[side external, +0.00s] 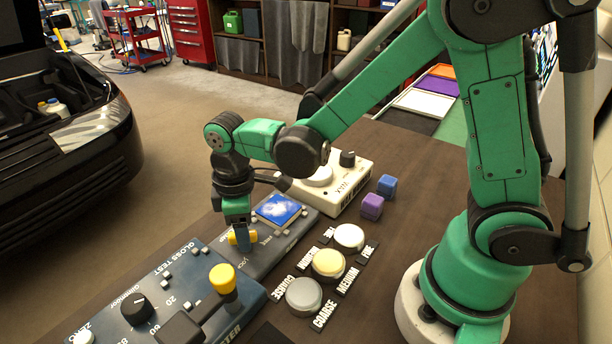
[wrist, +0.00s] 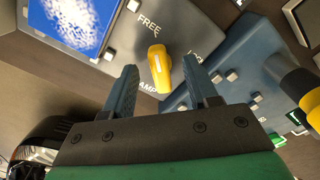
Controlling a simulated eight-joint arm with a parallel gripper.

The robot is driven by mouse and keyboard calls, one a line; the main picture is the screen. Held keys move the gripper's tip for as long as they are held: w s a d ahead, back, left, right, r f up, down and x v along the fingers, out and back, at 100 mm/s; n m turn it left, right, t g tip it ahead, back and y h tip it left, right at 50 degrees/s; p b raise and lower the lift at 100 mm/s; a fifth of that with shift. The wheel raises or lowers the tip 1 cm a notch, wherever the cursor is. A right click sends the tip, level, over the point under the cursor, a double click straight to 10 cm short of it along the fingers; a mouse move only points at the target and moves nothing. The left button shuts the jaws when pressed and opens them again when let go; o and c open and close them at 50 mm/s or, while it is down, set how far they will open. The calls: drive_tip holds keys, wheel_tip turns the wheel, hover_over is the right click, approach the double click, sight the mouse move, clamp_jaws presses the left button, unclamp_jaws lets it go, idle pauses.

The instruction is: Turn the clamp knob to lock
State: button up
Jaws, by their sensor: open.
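The clamp knob is a yellow bar-shaped handle (wrist: 161,72) on a dark grey panel (wrist: 180,28). A pale line marks its upper end, which points toward the word FREE in the wrist view; LOC(K) is printed to its right. In the side view the knob (side external: 233,238) shows partly behind my fingers. My gripper (side external: 243,236) reaches down over it, with its blue fingers open. In the wrist view the fingertips (wrist: 161,66) stand on either side of the knob, with visible gaps; contact cannot be told.
A blue-and-white patterned square (side external: 278,210) sits beside the knob on the same panel. The gloss tester (side external: 170,290) with a yellow-topped lever (side external: 222,279) is close in front. A cream box (side external: 335,190) stands behind. Round coarse, medium and fine pads (side external: 328,263) lie right.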

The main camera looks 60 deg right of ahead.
drive_tip(key=shift+f, duration=0.25)
clamp_jaws()
